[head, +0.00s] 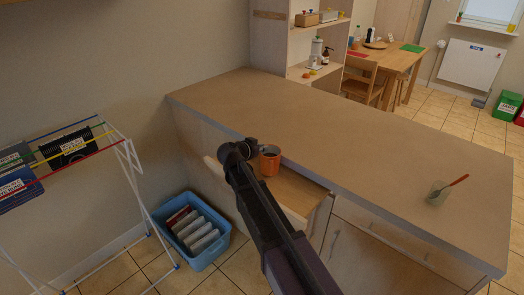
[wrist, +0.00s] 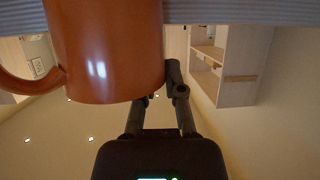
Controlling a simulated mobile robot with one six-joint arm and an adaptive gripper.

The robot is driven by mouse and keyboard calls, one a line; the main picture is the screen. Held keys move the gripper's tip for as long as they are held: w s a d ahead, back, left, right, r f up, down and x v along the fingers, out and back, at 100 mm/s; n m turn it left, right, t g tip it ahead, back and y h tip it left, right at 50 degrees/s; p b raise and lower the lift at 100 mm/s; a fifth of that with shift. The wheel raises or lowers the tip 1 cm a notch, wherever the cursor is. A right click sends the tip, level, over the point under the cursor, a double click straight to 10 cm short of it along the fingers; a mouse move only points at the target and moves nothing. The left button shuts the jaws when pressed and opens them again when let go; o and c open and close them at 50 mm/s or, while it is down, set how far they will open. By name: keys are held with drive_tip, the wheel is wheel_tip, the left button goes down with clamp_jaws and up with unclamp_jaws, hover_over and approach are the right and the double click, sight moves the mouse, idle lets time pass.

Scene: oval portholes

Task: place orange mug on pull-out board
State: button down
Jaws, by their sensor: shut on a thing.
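The orange mug (head: 270,163) is upright beside the counter edge, over the pull-out board (head: 290,190), which juts from the cabinet below the countertop. My gripper (head: 257,151) is shut on the mug at its side near the rim. In the wrist view the mug (wrist: 105,50) fills the upper left, its handle pointing left, with my gripper's fingers (wrist: 158,100) at its right edge. The mug's base is close to the board; I cannot tell whether it touches. My arm hides part of the board.
The countertop (head: 330,130) rises just behind the mug and is mostly clear. A blue crate (head: 195,232) is on the floor at left, beside a drying rack (head: 130,165).

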idle(0.3)
drive_tip(key=c, duration=0.7)
unclamp_jaws()
drive_tip(key=shift+c, duration=0.2)
drive_tip(key=shift+s+a+r+p, duration=0.25)
drive_tip(key=shift+s+r+p, duration=0.1)
drive_tip(key=shift+s, duration=0.1)
drive_tip(key=p+v, duration=0.4)
drive_tip(key=v, duration=0.6)
drive_tip(key=shift+s+a, duration=0.25)
drive_tip(key=shift+s, duration=0.05)
drive_tip(key=shift+d, duration=0.1)
